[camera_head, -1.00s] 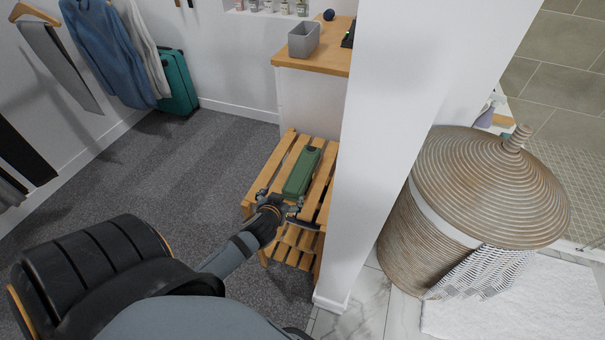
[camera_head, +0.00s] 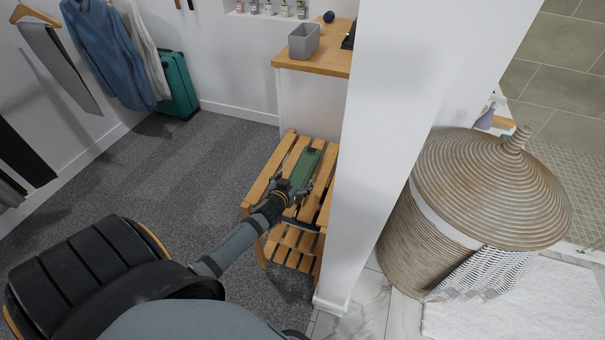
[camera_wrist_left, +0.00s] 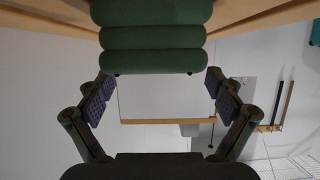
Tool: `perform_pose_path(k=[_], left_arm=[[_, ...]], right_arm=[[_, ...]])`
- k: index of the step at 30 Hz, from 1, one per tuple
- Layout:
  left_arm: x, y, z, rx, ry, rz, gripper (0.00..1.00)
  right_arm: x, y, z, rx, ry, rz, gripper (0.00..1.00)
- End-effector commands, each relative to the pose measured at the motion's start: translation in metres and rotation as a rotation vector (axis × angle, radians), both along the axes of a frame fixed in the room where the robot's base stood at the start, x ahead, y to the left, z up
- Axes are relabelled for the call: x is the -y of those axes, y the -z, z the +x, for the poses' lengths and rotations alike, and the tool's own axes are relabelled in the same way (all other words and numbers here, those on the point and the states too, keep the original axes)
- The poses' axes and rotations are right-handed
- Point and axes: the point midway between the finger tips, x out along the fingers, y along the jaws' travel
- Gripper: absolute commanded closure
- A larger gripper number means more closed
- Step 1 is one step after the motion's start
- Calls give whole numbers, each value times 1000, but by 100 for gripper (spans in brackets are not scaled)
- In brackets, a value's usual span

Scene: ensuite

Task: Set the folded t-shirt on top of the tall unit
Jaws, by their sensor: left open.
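The folded green t-shirt (camera_head: 307,165) lies on a slatted wooden bench (camera_head: 260,190) beside the white wall. In the left wrist view the t-shirt (camera_wrist_left: 155,38) shows its thick rounded layers end-on. My left gripper (camera_head: 296,189) is open at the near end of the t-shirt. In the left wrist view its two fingers (camera_wrist_left: 158,86) stand apart toward either side of the t-shirt, not closed on it. A white unit with a wooden top (camera_head: 312,66) stands behind the bench; I cannot tell whether it is the tall unit. My right gripper is not in view.
A grey bin (camera_head: 303,42) and a dark ball stand on the wooden top. A white wall end (camera_head: 385,150) rises close to the bench's right. A lidded wicker basket (camera_head: 430,240) stands beyond it. The grey carpet left of the bench is clear.

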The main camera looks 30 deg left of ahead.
Motion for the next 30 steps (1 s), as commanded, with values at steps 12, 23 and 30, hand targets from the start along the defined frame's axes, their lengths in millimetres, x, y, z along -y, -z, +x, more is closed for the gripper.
perform_pose_path(k=[12,23,30], left_arm=[[-5,12,36,-1,1,-2,8],[-5,11,36,-1,1,-2,47],[-5,11,36,1,1,-1,71]], right_arm=[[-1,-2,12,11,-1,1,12],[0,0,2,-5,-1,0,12],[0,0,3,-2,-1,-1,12]])
